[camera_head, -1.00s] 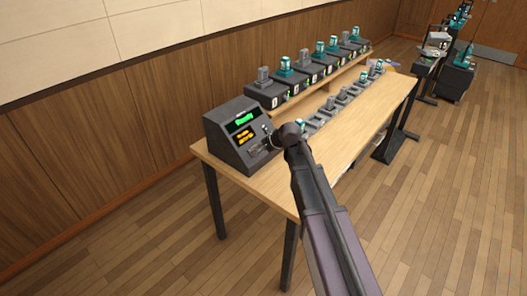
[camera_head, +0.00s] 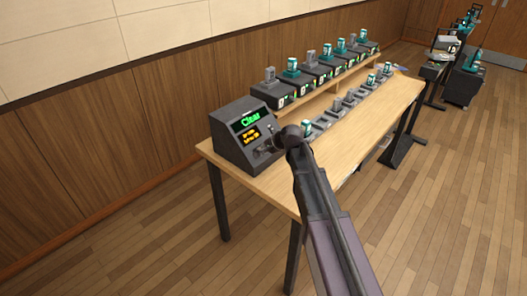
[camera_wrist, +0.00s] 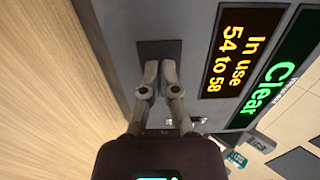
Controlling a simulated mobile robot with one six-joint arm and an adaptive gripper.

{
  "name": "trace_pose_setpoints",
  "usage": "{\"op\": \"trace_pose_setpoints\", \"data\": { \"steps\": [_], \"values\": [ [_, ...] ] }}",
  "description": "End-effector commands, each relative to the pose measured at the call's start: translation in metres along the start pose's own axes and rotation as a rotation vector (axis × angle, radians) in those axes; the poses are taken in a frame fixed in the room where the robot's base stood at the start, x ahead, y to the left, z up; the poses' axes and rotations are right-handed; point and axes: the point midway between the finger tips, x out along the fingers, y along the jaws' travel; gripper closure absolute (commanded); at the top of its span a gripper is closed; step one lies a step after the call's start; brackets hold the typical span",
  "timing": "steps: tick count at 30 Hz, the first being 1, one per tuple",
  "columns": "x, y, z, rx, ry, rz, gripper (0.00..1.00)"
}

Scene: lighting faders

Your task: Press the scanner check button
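The scanner console (camera_head: 232,150) is a dark grey box with a sloped face at the near left end of the table. Its upper screen (camera_wrist: 270,88) reads "Clear" in green, and its lower screen (camera_wrist: 239,52) reads "In use 54 to 58" in orange. My gripper (camera_wrist: 159,66) has its two fingers together and empty, with the tips over a dark square plate (camera_wrist: 145,49) on the console face. The fingers cover part of the plate, and no button is clearly visible. I cannot tell whether the tips touch it. In the head view my wrist hides most of the gripper.
The wooden table (camera_head: 345,140) carries a row of small grey and teal items beside the console. A raised shelf (camera_head: 325,92) behind holds several dark boxes with grey and teal tops. Open floor (camera_head: 450,200) lies to the right.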

Motion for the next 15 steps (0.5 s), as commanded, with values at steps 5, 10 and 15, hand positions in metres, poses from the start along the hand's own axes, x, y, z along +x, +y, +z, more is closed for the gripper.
{"op": "trace_pose_setpoints", "data": {
  "steps": [5,10,15],
  "values": [
    [0.0032,-0.0012,0.0015,-0.003,-0.006,0.004,1.0],
    [0.0038,-0.0018,0.0026,-0.004,-0.008,0.004,1.0],
    [-0.0001,-0.0027,0.0028,-0.004,-0.009,0.004,1.0]
  ]
}}
